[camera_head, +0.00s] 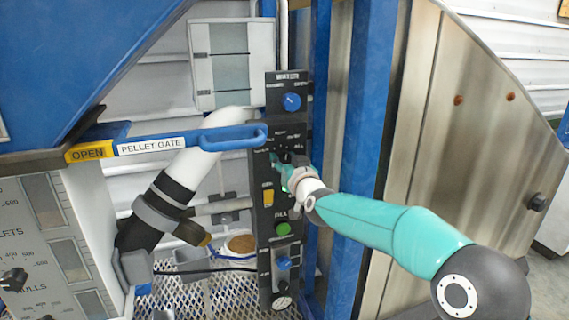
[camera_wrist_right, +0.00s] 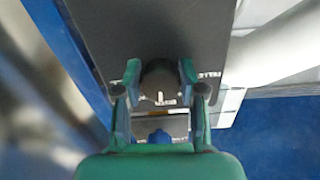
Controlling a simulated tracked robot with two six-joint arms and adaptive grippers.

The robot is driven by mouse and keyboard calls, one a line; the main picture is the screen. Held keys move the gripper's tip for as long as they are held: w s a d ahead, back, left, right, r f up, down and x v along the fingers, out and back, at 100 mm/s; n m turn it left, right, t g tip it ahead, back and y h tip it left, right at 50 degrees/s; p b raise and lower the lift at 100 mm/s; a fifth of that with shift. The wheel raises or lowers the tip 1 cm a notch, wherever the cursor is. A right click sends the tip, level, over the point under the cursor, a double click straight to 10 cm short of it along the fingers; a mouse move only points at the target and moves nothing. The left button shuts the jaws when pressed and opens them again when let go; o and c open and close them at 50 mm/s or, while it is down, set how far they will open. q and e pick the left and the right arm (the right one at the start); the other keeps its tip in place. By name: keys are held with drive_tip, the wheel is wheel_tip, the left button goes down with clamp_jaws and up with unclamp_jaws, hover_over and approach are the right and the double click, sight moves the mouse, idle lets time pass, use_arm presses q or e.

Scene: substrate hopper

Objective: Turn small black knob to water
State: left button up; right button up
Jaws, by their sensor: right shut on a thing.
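The small black knob (camera_wrist_right: 159,82) sits on a black control panel (camera_head: 274,85), with a white pointer mark on its face near the lower edge in the wrist view. My right gripper (camera_wrist_right: 160,77) has one finger on each side of the knob and is shut on it. In the head view my right gripper (camera_head: 284,173) reaches the panel from the right and mostly hides the knob. Small white labels surround the knob, too blurred to read surely. My left gripper is in neither view.
A blue pellet gate handle (camera_head: 233,138) reaches the panel's left edge. A blue post (camera_head: 358,120) stands to the right.

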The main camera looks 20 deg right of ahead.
drive_tip(key=m+b, duration=0.3)
drive_tip(key=shift+f+m, duration=0.15)
drive_tip(key=shift+m, duration=0.15)
drive_tip(key=shift+m+b, duration=0.85)
drive_tip(key=shift+m, duration=0.85)
drive_tip(key=o, duration=1.2)
drive_tip(key=shift+c, duration=0.2)
drive_tip(key=shift+s+r, duration=0.15)
drive_tip(key=shift+r, duration=0.05)
drive_tip(key=s, duration=1.1)
drive_tip(key=shift+s+d, duration=0.2)
drive_tip(key=shift+s, duration=0.15)
drive_tip(key=shift+f, duration=0.1)
